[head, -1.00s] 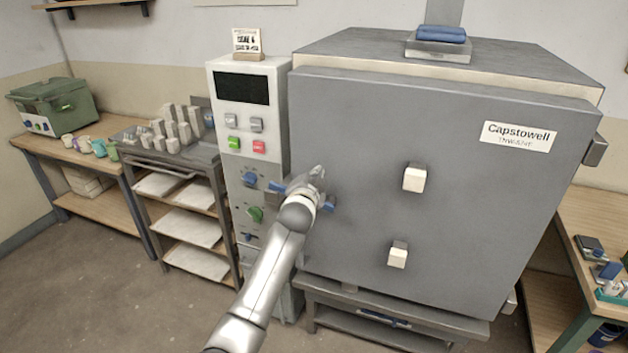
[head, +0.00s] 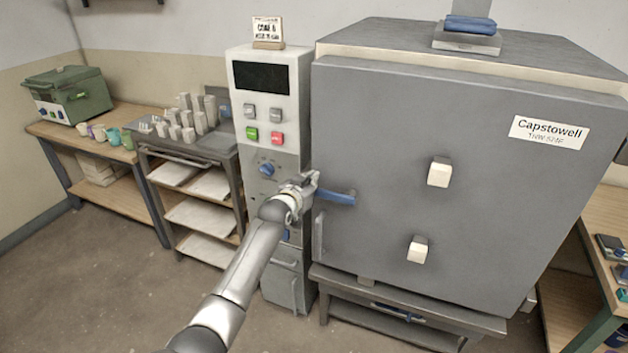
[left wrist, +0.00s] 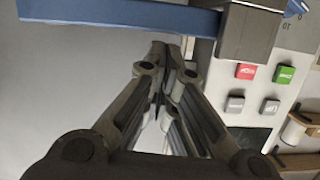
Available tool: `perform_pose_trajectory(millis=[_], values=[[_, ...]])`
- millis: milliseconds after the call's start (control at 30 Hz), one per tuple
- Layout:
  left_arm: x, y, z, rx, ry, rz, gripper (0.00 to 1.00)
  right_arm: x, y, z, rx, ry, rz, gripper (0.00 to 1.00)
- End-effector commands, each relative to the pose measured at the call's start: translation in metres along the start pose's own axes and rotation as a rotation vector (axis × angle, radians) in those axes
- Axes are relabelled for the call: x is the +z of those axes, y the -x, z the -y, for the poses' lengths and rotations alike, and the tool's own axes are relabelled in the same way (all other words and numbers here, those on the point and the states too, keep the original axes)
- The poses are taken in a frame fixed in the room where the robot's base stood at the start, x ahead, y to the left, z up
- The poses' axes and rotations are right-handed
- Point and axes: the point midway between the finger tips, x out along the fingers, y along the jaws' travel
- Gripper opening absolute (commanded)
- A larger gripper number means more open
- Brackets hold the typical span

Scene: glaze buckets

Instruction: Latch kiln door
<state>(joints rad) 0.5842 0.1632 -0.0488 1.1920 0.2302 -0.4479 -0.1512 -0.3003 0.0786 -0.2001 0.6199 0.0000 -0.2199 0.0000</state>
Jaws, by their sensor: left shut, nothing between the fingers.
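The grey kiln door (head: 400,120) covers the kiln's front and looks closed or nearly so. A blue latch handle (head: 338,198) lies roughly level at the door's left edge. In the left wrist view the blue handle (left wrist: 110,17) crosses the top and meets a grey-brown block (left wrist: 248,32). My left gripper (head: 312,181) is at the handle's left part and hides some of it. Its fingers (left wrist: 165,52) are shut and empty, tips just below the bar in the wrist view. I cannot tell whether they touch it. My right gripper is out of view.
The control panel (head: 268,120) stands close to the left of the door. Two pale blocks (head: 439,172) stick out from the door. A rack with shelves (head: 195,215) stands further left, and a workbench (head: 595,240) at the right. The floor (head: 110,290) at front left is clear.

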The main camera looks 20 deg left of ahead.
Motion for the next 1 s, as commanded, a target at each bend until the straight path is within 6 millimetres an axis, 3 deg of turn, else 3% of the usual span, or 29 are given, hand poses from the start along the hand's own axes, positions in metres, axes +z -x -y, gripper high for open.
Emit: perform_pose_trajectory(millis=[767, 1000], values=[[0.010, -0.002, 0.003, -0.001, -0.004, 0.003, 0.00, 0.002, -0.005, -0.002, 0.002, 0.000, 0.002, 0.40], [-0.006, 0.000, 0.005, -0.001, -0.004, 0.001, 0.00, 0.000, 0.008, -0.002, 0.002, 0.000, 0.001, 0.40]])
